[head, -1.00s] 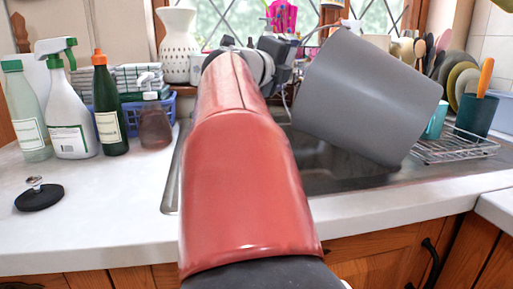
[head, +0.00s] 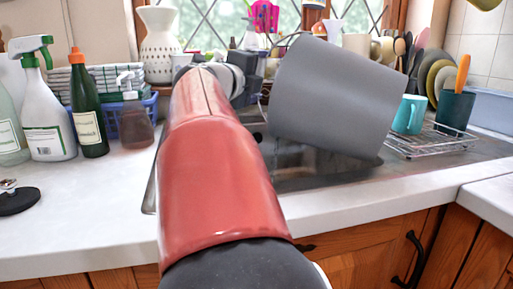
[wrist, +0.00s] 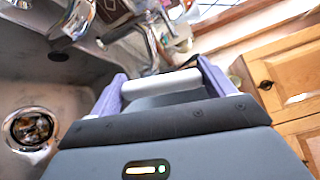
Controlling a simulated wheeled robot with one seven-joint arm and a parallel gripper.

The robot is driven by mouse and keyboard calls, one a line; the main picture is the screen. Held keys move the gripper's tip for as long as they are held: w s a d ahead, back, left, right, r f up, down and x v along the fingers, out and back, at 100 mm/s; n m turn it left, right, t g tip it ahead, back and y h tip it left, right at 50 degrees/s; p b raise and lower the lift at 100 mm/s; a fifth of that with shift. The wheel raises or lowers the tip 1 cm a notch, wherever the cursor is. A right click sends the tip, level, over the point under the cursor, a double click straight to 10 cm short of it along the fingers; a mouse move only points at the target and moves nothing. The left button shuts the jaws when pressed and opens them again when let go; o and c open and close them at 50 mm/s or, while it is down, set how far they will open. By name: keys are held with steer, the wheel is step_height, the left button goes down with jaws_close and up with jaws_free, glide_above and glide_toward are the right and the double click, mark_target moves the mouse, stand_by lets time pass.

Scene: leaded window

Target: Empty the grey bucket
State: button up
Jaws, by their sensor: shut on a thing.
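The grey bucket (head: 335,98) is in the air over the sink (head: 310,172) in the head view. It lies almost on its side, its wider end to the left and its narrower end to the right and a little lower. Its inside and any contents are hidden.
A tap (wrist: 150,40) and a round drain (wrist: 32,128) show in the wrist view. A wire rack (head: 430,142) with a teal mug (head: 408,115) stands right of the bucket.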

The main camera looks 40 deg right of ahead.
steer(key=shift+r, duration=0.1)
steer(key=shift+s+d+r, duration=0.15)
steer(key=shift+s+r, duration=0.1)
steer(key=shift+r, duration=0.2)
steer(key=shift+w+a+f, duration=0.2)
steer(key=shift+w+f, duration=0.25)
steer(key=shift+w+a+f, duration=0.1)
steer(key=shift+w+f, duration=0.05)
steer(key=shift+w, duration=0.05)
stand_by(0.4)
steer(key=shift+w+a+f+n+b, duration=0.15)
steer(key=shift+w+f+n+b, duration=0.15)
steer(key=shift+w+f+b, duration=0.2)
stand_by(0.6)
